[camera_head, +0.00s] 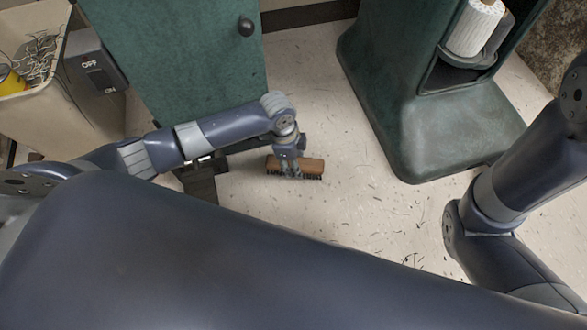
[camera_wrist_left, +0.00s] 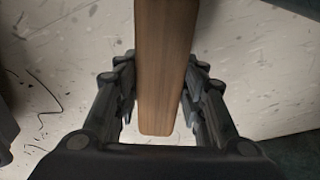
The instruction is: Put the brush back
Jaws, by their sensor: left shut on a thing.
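A brush (camera_head: 312,165) with a brown wooden back and dark bristles is near the middle of the head view, over the pale speckled floor. My left gripper (camera_head: 291,172) is shut on it, with the fingers around the wooden back. In the left wrist view the wooden back (camera_wrist_left: 164,70) runs between the two fingers of the left gripper (camera_wrist_left: 160,108), and the bristles are hidden there. I cannot tell whether the brush touches the floor. My right arm comes in from the right in the head view, but its gripper is out of view.
A green cabinet door with a dark knob (camera_head: 246,27) stands behind my left arm. A green machine housing (camera_head: 440,130) with a white spool (camera_head: 474,27) is at the right. An OFF/ON switch box (camera_head: 94,73) and a bin of wires (camera_head: 42,85) are at the left. Debris dots the open floor (camera_head: 350,215).

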